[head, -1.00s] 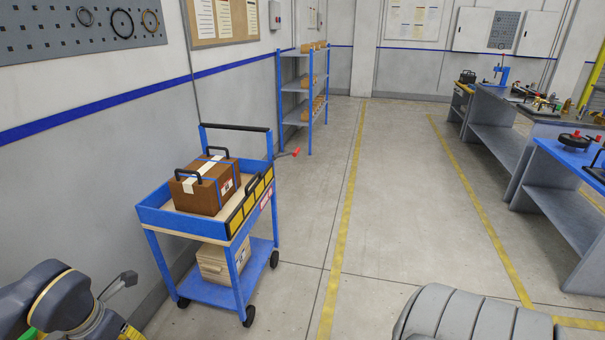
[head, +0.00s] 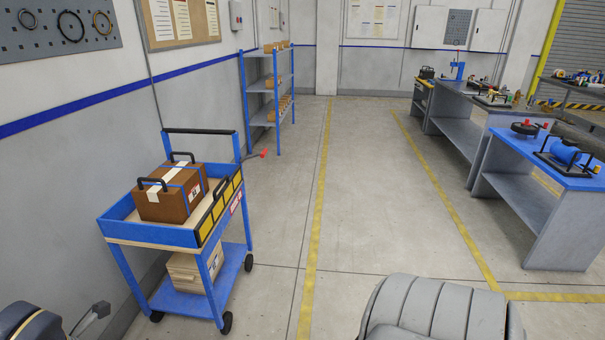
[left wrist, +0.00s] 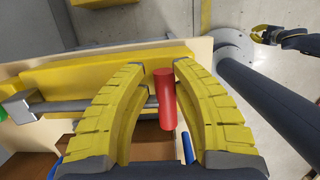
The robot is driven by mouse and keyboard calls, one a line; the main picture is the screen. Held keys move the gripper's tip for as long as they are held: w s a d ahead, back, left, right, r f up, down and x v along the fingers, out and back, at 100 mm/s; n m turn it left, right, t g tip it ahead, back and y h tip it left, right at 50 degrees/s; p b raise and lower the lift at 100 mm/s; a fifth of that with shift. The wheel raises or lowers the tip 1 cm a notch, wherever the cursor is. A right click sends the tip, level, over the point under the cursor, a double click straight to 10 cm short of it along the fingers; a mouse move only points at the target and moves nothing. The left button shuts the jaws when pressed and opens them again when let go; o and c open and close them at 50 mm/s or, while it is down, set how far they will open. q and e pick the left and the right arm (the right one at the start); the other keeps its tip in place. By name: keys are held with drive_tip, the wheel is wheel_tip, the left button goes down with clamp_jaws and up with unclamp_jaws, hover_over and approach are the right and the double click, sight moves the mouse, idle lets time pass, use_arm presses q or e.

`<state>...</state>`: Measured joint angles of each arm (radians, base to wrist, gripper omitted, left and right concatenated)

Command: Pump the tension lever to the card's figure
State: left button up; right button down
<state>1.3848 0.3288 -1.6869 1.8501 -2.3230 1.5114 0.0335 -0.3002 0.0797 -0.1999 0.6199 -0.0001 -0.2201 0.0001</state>
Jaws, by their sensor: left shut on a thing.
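In the left wrist view a red cylindrical handle (left wrist: 165,98) sits at the end of a grey bar (left wrist: 75,106), which runs left to a grey block (left wrist: 21,106). My left gripper (left wrist: 163,68) has its yellow fingers shut around the red handle. My right gripper (left wrist: 266,35) seems to be the small yellow-and-dark one at the upper right of that view, away from the handle; its fingers are too small to judge. Neither gripper shows in the head view. I see no card with a readable figure.
A blue cart (head: 150,237) carrying a brown strapped box (head: 168,192) stands left. A blue-topped bench (head: 505,150) stands right. A shelf rack (head: 262,118) is farther back. The floor (head: 365,195) between is clear.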

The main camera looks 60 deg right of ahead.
use_arm(q)
drive_tip(key=v, duration=0.6)
drive_tip(key=shift+w, duration=0.7)
drive_tip(key=shift+d+r, duration=0.1)
drive_tip(key=o, duration=0.7)
drive_tip(key=shift+s, duration=0.15)
drive_tip(key=shift+r, duration=0.1)
